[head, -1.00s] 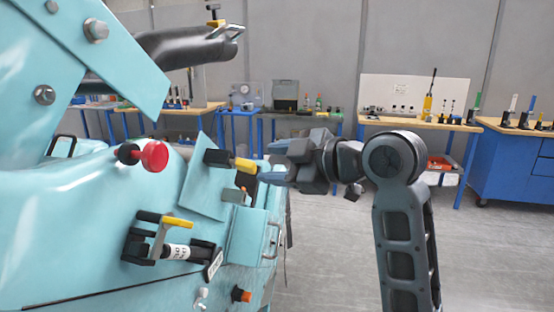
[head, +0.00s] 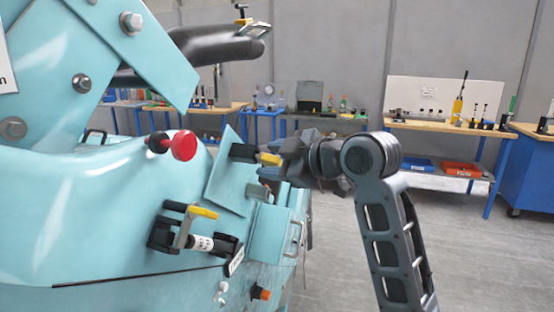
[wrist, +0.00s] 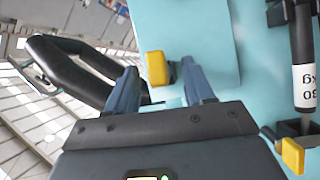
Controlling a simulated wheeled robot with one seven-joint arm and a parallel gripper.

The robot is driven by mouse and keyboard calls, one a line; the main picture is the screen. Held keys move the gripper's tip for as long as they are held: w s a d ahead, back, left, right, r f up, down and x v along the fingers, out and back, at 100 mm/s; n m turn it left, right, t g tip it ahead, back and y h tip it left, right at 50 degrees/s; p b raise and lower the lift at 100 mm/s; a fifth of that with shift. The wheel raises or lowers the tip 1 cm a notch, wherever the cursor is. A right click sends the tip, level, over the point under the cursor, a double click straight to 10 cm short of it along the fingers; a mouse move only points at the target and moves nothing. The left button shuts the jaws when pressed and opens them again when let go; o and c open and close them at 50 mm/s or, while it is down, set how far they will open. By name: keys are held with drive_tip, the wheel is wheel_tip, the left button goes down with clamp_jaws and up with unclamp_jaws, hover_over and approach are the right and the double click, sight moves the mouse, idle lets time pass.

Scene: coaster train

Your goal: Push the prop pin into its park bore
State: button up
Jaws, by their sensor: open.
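A pin-like part with a black body and yellow end (head: 269,159) sticks out from a slanted teal plate in the head view. It looks like the prop pin. My gripper (head: 280,160) is at this yellow end. In the wrist view the yellow end (wrist: 157,68) shows between the two open fingers of my gripper (wrist: 159,82), nearer the left finger. I cannot tell whether a finger touches it. A second yellow handle (head: 203,211) sits on a bracket lower left, beside a labelled cylinder (head: 200,243). I cannot make out the park bore.
A red knob (head: 183,145) juts from the teal body left of my gripper. A thick dark bar (head: 220,48) passes above. An orange knob (head: 261,293) sits low. Workbenches (head: 440,135) stand behind, and the floor (head: 470,250) at right is clear.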

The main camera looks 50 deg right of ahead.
clamp_jaws()
idle(0.7)
